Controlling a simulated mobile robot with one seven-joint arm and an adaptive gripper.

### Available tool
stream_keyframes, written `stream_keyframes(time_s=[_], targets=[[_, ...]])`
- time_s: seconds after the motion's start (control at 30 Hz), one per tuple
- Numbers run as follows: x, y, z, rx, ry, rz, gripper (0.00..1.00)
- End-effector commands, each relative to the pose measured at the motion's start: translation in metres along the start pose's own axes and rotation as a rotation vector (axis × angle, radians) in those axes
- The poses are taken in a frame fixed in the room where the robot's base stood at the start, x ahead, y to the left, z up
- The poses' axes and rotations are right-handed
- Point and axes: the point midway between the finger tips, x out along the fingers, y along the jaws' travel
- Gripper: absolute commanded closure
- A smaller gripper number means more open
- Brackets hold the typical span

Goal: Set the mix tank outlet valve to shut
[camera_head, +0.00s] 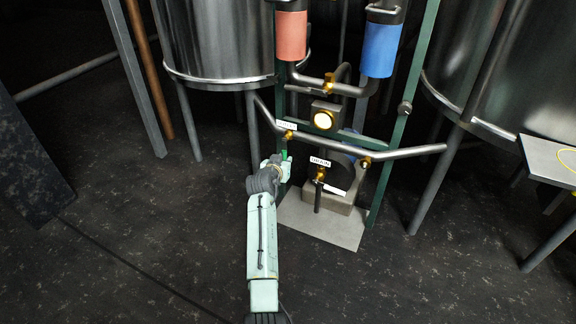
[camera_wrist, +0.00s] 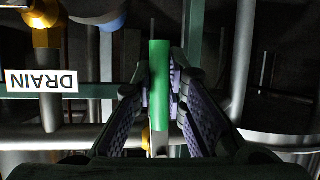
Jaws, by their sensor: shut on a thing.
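My gripper (camera_head: 279,160) is at the left side of the green pipe frame, below a small white label (camera_head: 287,124) too small to read. In the wrist view my gripper (camera_wrist: 160,78) has its two padded fingers closed on a green valve handle (camera_wrist: 158,95). The handle stands upright in that picture. A bit of the green handle (camera_head: 284,155) also shows in the head view. A brass valve body (camera_head: 289,135) sits on the pipe just above it. My fingers hide part of the handle, and its link to the valve is unclear.
A brass drain valve (camera_head: 320,174) with a DRAIN label (camera_head: 320,162) is close on the right. Another brass fitting (camera_head: 365,162) is further right. Steel tanks stand at left (camera_head: 215,45) and right (camera_head: 470,60). Floor is clear at left.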

Motion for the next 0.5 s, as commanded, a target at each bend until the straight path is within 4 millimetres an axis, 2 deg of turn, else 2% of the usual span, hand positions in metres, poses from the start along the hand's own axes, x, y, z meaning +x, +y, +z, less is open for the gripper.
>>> stream_keyframes(time_s=[0.5], targets=[[0.0009, -0.0071, -0.0008, 0.069, 0.016, -0.032, 1.0]])
